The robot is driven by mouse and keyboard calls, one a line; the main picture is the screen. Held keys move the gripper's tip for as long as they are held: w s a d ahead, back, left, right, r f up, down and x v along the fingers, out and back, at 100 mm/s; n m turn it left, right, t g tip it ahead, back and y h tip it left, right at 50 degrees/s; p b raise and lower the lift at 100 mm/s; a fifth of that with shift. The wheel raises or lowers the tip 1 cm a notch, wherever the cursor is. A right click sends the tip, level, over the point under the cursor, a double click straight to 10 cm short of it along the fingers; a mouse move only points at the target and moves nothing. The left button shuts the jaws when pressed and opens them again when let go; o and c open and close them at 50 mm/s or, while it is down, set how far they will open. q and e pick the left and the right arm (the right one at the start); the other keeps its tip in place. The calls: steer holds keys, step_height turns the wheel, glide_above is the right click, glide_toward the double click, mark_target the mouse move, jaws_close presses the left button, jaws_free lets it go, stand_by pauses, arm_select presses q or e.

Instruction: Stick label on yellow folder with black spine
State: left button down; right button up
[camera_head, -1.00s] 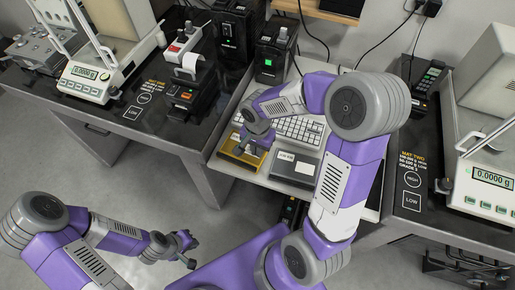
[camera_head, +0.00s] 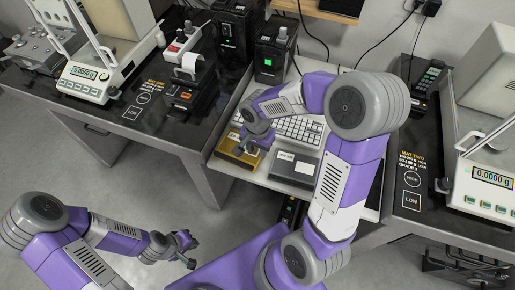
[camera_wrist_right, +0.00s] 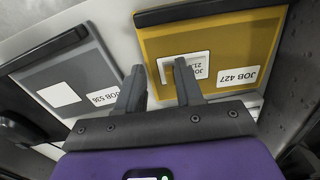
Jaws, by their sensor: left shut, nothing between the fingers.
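The yellow folder (camera_head: 228,151) lies on the middle table; the right wrist view shows it (camera_wrist_right: 240,45) with its black spine (camera_wrist_right: 205,12) at the top. A white printed label (camera_wrist_right: 198,66) lies over the folder's face, partly hidden by a finger; I cannot tell whether it is flat against it. A "JOB 427" tag (camera_wrist_right: 238,91) is at the folder's edge. My right gripper (camera_wrist_right: 160,68) is open above the folder, one fingertip over the label; in the head view the gripper (camera_head: 250,146) hides part of the folder. My left gripper (camera_head: 190,255) is shut and empty, low over the floor.
A grey folder (camera_head: 305,160) marked "JOB 536" (camera_wrist_right: 103,99) lies beside the yellow one. A keyboard (camera_head: 300,130) is behind them. A label printer (camera_head: 187,95) and a balance (camera_head: 90,82) stand left, another balance (camera_head: 490,185) right.

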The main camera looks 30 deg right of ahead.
steer(key=shift+r, duration=0.1)
step_height(320, 180, up, 7)
steer(key=p, duration=0.3)
steer(key=shift+r, duration=0.2)
